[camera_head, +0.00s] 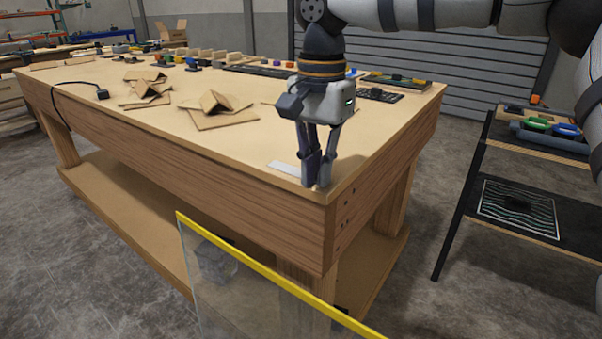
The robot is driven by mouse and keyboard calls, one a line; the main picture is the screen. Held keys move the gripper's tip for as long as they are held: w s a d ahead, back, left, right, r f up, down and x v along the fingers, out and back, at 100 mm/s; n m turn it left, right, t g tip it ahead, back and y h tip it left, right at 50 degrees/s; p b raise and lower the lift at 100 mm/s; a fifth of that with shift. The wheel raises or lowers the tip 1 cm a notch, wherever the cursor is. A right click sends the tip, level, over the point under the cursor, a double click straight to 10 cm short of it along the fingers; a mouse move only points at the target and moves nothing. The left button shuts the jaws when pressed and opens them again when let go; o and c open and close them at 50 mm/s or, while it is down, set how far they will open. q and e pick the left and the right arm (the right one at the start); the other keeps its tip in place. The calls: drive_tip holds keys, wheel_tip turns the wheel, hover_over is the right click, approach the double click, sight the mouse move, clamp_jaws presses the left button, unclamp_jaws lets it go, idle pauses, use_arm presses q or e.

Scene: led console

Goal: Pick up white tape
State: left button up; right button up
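A flat white strip (285,168), which looks like the white tape, lies on the wooden workbench (240,140) near its front right corner. My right gripper (317,184) points straight down just right of the strip, with its fingertips low over the bench corner. Its fingers come close together at the tips; whether they are shut or have something between them is too small to tell. The strip's right end is near or behind the fingers, and I cannot tell whether they touch it. My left gripper is not in view.
Folded cardboard pieces (211,103) and a black cable with a plug (102,94) lie further left on the bench. Tools and a keyboard (380,95) line its back edge. A yellow-edged clear panel (270,279) stands in front. A dark shelf cart (570,222) stands at right.

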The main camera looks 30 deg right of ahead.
drive_tip(key=shift+r, duration=0.1)
drive_tip(key=shift+c, duration=0.6)
clamp_jaws()
drive_tip(key=shift+r, duration=0.1)
